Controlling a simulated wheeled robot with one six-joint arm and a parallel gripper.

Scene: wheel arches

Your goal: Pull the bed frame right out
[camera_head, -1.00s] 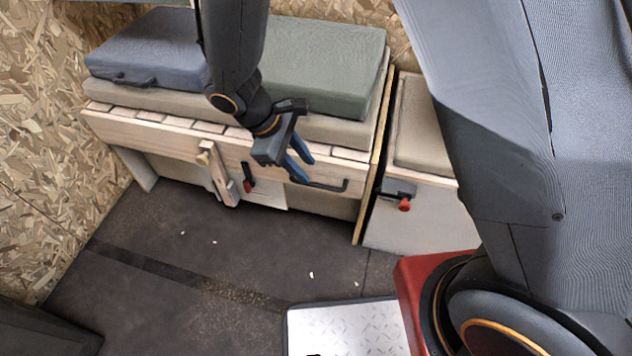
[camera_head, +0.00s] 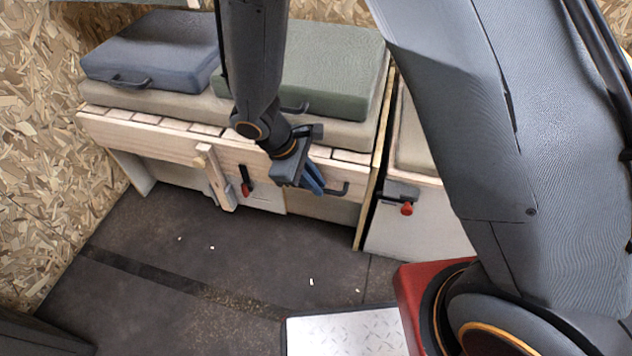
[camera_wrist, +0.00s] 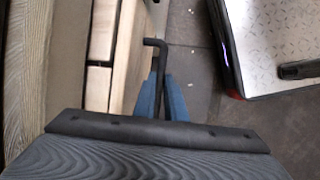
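The bed frame (camera_head: 150,136) is a pale wooden slatted frame with a front board, lying along the back wall over white panels. A black bar handle (camera_head: 339,190) is fixed low on the right of its front board; it also shows in the wrist view (camera_wrist: 155,43). My gripper (camera_head: 315,186) is at this handle, with its blue fingers on both sides of the bar in the wrist view (camera_wrist: 161,98). The fingers look closed on the bar. Part of the handle is hidden behind the gripper in the head view.
A blue cushion (camera_head: 150,50) and a green cushion (camera_head: 325,65) lie on a beige mattress (camera_head: 160,101) over the frame. A wooden leg (camera_head: 214,178) and a red-tipped catch (camera_head: 245,183) are on the front. A red knob (camera_head: 407,209) is on the right locker.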

